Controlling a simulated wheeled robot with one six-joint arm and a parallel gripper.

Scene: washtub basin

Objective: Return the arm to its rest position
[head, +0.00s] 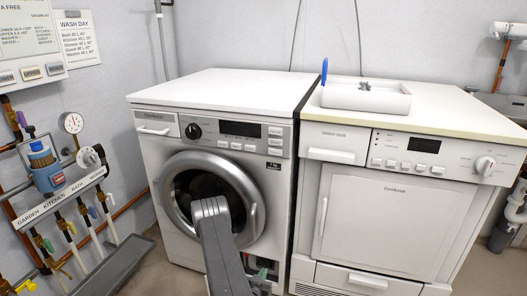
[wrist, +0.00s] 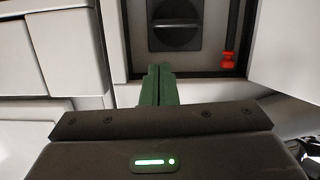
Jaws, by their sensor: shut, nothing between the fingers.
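My arm (head: 222,245) reaches down in front of the left washing machine (head: 225,120), low and near its base. My gripper (wrist: 160,70) shows in the wrist view with its green fingers together and nothing between them. The fingertips point at an open service recess low on a white front. In it are a dark round filter cap (wrist: 175,35) with a bar grip and a dark hose with a red plug (wrist: 229,60). The fingertips appear just below the cap; I cannot tell whether they touch anything. In the head view my arm hides part of the machine's lower front.
A second white machine (head: 390,215) stands to the right, with a white tray (head: 366,97) on top. Pipes, a gauge (head: 72,123) and a valve rail (head: 65,200) line the left wall. A grey floor trough (head: 110,268) lies below them.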

